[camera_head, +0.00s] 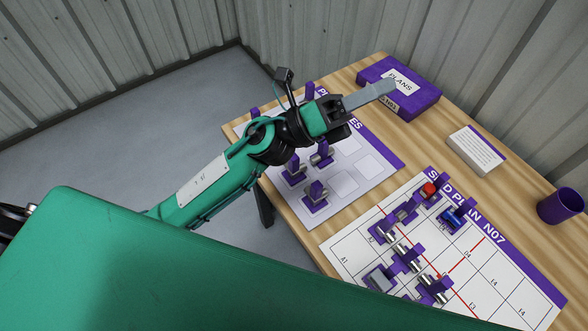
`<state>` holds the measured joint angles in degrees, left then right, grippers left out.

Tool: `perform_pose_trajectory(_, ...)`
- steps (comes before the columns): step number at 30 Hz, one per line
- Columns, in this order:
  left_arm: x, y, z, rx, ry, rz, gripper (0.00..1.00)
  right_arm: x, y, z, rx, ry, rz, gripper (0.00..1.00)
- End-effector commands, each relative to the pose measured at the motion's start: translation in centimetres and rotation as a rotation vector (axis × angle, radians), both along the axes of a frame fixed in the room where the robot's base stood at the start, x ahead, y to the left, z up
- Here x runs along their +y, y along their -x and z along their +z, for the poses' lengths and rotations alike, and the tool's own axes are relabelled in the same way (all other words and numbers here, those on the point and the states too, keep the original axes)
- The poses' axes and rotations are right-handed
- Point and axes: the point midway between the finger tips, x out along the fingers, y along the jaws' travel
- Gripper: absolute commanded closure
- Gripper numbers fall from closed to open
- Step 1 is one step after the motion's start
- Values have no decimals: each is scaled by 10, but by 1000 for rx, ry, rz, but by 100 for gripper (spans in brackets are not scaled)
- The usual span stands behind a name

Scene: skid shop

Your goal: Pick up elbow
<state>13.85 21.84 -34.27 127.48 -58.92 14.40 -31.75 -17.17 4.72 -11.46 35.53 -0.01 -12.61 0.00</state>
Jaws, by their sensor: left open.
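My left gripper (372,93) is high over the far end of the parts mat (372,190), its grey fingers pointing right toward the purple PLANS box. It is open, and I see nothing between the fingers. Several grey metal fittings with purple tabs stand on the mat below the wrist: one fitting (322,156), another fitting (294,172) to its left, and a third fitting (315,198) nearer. They are small and partly covered by their tabs, so I cannot tell which is the elbow. My arm hides part of the mat. My right gripper does not show.
A white skid plan sheet (495,285) holds several fittings, including a red-topped part (429,190) and a blue part (453,219). The purple PLANS box (425,98), a white card block (475,150) and a purple cup (560,205) stand along the back of the wooden table (432,150).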

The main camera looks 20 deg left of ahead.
Motion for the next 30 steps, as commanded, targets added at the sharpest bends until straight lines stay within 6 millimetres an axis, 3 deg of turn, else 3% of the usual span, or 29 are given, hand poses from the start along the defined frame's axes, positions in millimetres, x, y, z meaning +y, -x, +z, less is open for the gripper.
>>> perform_pose_trajectory(3, -31, 25, -12, -274, -233, -113, 55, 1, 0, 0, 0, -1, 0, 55)
perform_pose_trajectory(6, -46, 41, -37, -489, -434, -211, 55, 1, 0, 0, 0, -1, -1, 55)
perform_pose_trajectory(11, -47, 49, -91, -801, -774, -378, 55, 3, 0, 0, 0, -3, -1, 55)
perform_pose_trajectory(14, -31, 41, -127, -965, -999, -490, 55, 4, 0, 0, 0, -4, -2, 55)
perform_pose_trajectory(17, -3, 25, -157, -1102, -1230, -613, 55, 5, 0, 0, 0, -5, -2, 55)
perform_pose_trajectory(21, 53, -7, -183, -1225, -1554, -792, 55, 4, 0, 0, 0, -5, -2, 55)
perform_pose_trajectory(27, 122, -42, -186, -1254, -1885, -997, 55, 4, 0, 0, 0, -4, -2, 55)
perform_pose_trajectory(30, 140, -49, -183, -1247, -1963, -1050, 55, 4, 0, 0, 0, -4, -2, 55)
